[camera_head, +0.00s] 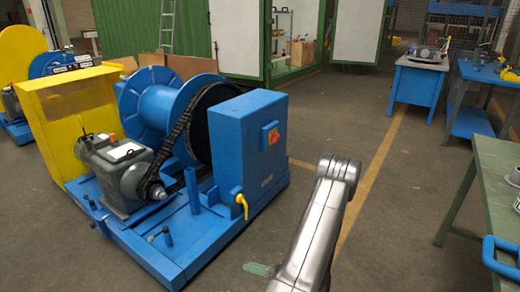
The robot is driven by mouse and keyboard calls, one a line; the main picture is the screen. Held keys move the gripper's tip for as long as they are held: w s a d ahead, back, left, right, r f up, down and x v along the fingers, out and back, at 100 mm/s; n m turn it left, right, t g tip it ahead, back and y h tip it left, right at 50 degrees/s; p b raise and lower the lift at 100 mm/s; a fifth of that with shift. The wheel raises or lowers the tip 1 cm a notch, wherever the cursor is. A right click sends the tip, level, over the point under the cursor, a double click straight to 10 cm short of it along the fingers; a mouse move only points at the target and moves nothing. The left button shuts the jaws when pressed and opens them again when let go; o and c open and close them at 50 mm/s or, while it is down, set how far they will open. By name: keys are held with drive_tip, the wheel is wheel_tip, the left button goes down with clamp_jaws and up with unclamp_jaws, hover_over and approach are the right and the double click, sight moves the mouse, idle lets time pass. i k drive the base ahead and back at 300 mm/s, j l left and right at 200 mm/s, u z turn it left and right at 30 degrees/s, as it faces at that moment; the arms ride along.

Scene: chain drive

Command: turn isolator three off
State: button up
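A red and yellow isolator switch (271,134) is on the side face of the blue cabinet (228,142) at the end of the chain drive. No number on it can be read, so I cannot tell whether it is isolator three. The angle of its knob is too small to tell. A small plate (266,182) sits lower on the same face. My silver arm rises from the bottom edge to the right of the cabinet, apart from the switch. My gripper is not in view.
A yellow handle (241,205) sticks out low on the cabinet. The blue drum (150,105), chain and grey motor (118,175) stand left of it. A green table (500,185) is at right. The floor (395,215) between is clear.

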sight(275, 138)
drive_tip(key=i+l+z, duration=0.1)
drive_tip(key=i+z, duration=0.2)
drive_tip(key=i, duration=0.6)
drive_tip(key=i+j+z, duration=0.1)
drive_tip(key=i+z, duration=0.15)
drive_tip(key=i, duration=0.7)
drive_tip(key=i+j, duration=0.1)
drive_tip(key=i, duration=0.4)
drive_tip(key=i+j, duration=0.15)
drive_tip(key=i, duration=0.35)
